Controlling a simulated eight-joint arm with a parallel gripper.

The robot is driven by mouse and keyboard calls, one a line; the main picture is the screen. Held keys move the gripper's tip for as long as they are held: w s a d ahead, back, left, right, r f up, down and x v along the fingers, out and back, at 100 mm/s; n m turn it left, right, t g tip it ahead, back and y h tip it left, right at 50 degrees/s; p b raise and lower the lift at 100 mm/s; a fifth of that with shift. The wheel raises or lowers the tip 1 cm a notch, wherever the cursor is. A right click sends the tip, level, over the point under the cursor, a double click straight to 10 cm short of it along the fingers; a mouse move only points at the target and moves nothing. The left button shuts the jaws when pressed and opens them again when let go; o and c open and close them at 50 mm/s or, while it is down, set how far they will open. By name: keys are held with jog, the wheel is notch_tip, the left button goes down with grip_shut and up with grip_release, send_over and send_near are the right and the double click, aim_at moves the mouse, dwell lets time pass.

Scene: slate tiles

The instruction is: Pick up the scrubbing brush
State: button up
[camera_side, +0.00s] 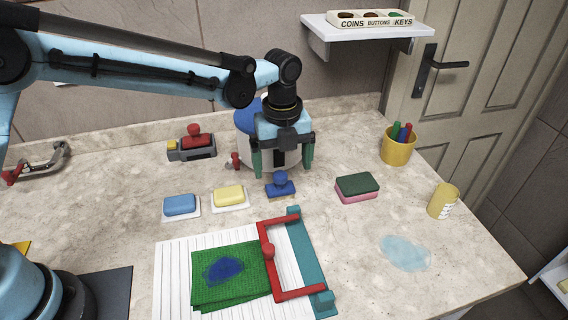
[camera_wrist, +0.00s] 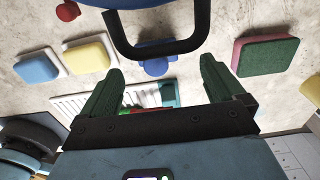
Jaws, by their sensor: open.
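A small blue object with a knob on top, which looks like the scrubbing brush (camera_side: 280,185), stands on the counter just below my gripper in the side view. In the wrist view the brush (camera_wrist: 157,66) is partly hidden behind a black handle. My gripper (camera_side: 282,172) points down with its two green fingers spread and nothing between them. In the wrist view the open gripper (camera_wrist: 158,72) has a finger on each side of the brush. The fingertips appear above the brush and apart from it.
A white container with a blue lid (camera_side: 246,118) stands close behind my gripper; its black handle (camera_wrist: 155,50) shows in the wrist view. Blue soap (camera_side: 180,205), yellow soap (camera_side: 229,196) and a green-pink sponge (camera_side: 357,186) lie nearby. A red-handled frame (camera_side: 268,252) is in front.

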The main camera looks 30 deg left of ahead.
aim_at(280, 173)
jog(key=shift+s+a+f, duration=0.1)
jog(key=shift+s+f, duration=0.05)
jog(key=shift+f, duration=1.3)
jog(key=shift+s+a+f, duration=0.1)
jog(key=shift+f, duration=1.35)
jog(key=c, duration=1.2)
jog(key=shift+o, duration=0.2)
jog(key=shift+r, duration=0.1)
jog(key=shift+r, duration=0.45)
notch_tip(280, 173, up, 3)
jog(key=shift+f, duration=0.2)
jog(key=s+d+r, duration=0.7)
jog(key=s, duration=0.2)
jog(key=shift+d+r, duration=0.15)
